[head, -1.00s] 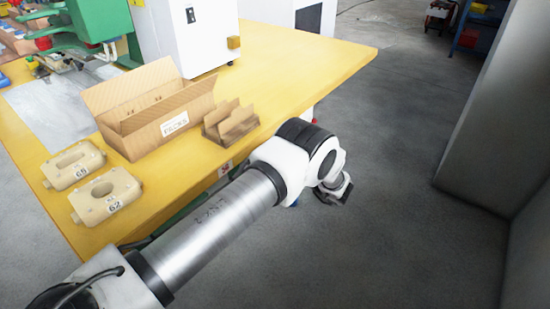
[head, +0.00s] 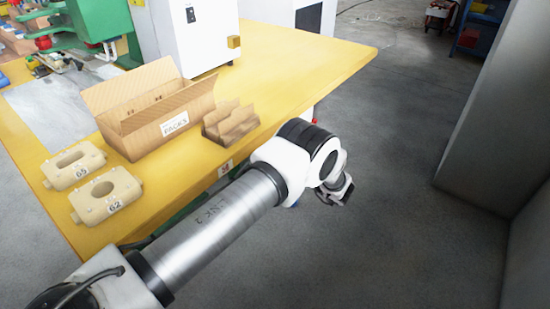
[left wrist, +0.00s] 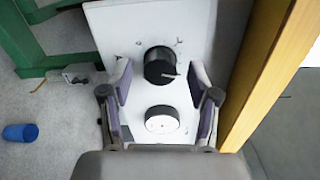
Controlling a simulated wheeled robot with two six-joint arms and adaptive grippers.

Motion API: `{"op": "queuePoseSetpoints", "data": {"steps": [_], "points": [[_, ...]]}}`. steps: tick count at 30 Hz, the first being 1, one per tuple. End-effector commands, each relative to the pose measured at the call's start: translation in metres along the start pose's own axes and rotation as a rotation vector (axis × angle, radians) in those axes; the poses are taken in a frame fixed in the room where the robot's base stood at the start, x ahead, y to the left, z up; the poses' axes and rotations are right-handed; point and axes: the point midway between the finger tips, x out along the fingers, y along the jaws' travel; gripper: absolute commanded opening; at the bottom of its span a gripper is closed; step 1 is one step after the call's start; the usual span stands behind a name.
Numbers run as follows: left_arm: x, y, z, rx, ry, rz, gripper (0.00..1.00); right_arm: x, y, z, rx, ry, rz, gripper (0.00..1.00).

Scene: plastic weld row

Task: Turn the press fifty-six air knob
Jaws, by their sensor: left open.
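In the left wrist view, a black round knob (left wrist: 160,65) with a pale pointer line sits on a white panel (left wrist: 118,25). A white round dial (left wrist: 162,119) is below it on the same panel. My left gripper (left wrist: 160,83) is open and empty, with one finger on each side of the knob and dial in the picture. I cannot tell how far the fingertips are from the panel. In the head view my left gripper (head: 340,190) shows small and partly hidden beyond my wrist, past the table's edge. My right gripper is not in view.
A yellow table (head: 300,60) carries an open cardboard box (head: 150,115), a brown divider rack (head: 230,122) and two beige blocks (head: 106,195). A yellow edge (left wrist: 262,70) runs close right of the panel. A green frame (left wrist: 50,62) and blue cup (left wrist: 20,132) are left.

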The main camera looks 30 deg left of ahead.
Motion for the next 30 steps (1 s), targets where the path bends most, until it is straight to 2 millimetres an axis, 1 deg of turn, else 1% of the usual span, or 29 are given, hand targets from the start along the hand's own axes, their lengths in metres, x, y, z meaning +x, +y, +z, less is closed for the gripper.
{"op": "queuePoseSetpoints", "data": {"steps": [2, 5, 9, 12, 15, 19, 30], "points": [[-0.010, 0.000, -0.001, 0.000, 0.003, -0.001, 0.61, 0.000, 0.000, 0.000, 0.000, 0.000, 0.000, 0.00], [-0.032, 0.000, -0.001, 0.000, 0.005, -0.001, 0.61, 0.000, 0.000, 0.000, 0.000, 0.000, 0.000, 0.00], [-0.069, 0.000, -0.001, -0.001, 0.005, -0.001, 0.61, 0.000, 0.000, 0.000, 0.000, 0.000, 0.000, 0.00], [-0.093, 0.000, -0.001, -0.001, 0.005, 0.000, 0.61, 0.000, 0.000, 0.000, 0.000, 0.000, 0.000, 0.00], [-0.108, 0.000, -0.001, 0.000, 0.002, 0.000, 0.61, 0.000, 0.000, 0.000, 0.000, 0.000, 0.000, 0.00], [-0.116, 0.000, 0.000, 0.000, 0.000, 0.001, 0.61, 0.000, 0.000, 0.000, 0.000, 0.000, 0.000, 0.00], [-0.116, 0.000, 0.000, 0.000, 0.000, 0.000, 0.61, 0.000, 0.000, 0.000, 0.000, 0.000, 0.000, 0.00]]}}
